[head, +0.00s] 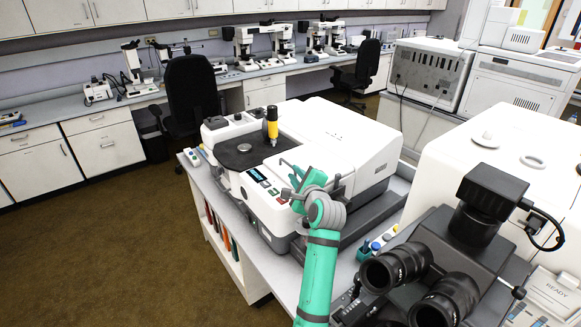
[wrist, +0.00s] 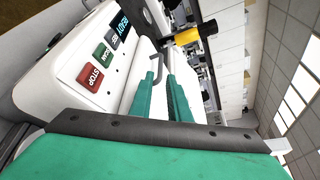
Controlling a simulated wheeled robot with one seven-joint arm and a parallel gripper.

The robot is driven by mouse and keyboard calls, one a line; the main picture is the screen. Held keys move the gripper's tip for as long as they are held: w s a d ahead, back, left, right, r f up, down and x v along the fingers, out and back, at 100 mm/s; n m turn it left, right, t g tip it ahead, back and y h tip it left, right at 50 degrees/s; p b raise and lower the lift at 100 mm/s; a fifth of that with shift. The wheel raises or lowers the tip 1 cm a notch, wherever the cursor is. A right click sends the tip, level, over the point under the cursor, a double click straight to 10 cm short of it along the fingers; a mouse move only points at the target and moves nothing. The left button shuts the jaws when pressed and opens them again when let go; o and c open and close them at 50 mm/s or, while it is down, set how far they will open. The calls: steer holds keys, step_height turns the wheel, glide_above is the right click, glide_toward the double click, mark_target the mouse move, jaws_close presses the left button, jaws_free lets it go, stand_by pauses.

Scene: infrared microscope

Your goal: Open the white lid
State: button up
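My teal gripper (head: 300,180) is at the instrument's front, close to the control panel and near the lid's front edge. In the wrist view my gripper (wrist: 161,84) shows two teal fingers with a gap between them. A thin grey bent rod (wrist: 162,66) lies at the fingertips; I cannot tell whether they touch it.
A black stage (head: 240,150) with a yellow and black upright part (head: 272,126) is left of the lid. The panel has a red STOP button (wrist: 90,78). A black binocular eyepiece unit (head: 440,270) stands at the front right. Brown floor is open on the left.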

mark_target(289, 165)
steer(key=x, duration=0.7)
steer(key=shift+w+a, duration=0.15)
steer(key=shift+w, duration=0.15)
steer(key=shift+c, duration=0.6)
jaws_close()
steer(key=shift+f, duration=0.1)
stand_by(0.4)
